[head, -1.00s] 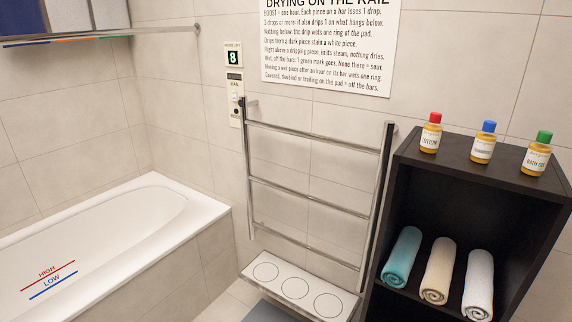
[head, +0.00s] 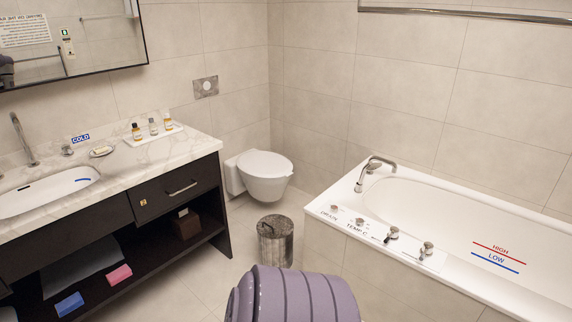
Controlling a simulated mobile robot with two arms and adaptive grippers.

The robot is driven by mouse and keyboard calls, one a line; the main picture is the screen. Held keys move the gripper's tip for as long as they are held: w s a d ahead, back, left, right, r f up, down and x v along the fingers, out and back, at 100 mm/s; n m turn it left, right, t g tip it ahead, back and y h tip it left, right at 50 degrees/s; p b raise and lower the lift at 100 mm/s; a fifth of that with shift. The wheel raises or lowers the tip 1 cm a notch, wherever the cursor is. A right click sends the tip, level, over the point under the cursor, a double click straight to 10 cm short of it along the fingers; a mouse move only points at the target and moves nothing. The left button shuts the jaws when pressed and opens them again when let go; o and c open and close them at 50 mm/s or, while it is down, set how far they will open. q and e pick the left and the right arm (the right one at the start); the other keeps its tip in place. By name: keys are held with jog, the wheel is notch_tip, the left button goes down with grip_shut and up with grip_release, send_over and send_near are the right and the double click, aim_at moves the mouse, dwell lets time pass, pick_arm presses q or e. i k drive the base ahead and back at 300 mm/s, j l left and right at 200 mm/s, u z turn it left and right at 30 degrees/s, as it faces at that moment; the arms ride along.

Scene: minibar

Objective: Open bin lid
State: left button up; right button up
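A small cylindrical bin (head: 275,243) with a mottled grey, shiny surface stands upright on the floor, in the middle of the head view. It is in front of the toilet, between the vanity and the bathtub. Its round top looks covered by a lid (head: 275,226) that lies flat; the detail is too small to see a handle or pedal. Neither of my grippers is in the head view.
The toilet (head: 264,174) with its lid down is behind the bin. The dark vanity (head: 213,190) with a marble top (head: 185,150) is on the left. The white bathtub (head: 345,192) is on the right. Open tiled floor (head: 185,285) lies left of the bin.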

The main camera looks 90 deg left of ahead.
aim_at(275, 223)
jog(key=j+u, duration=0.1)
jog(key=u, duration=2.75)
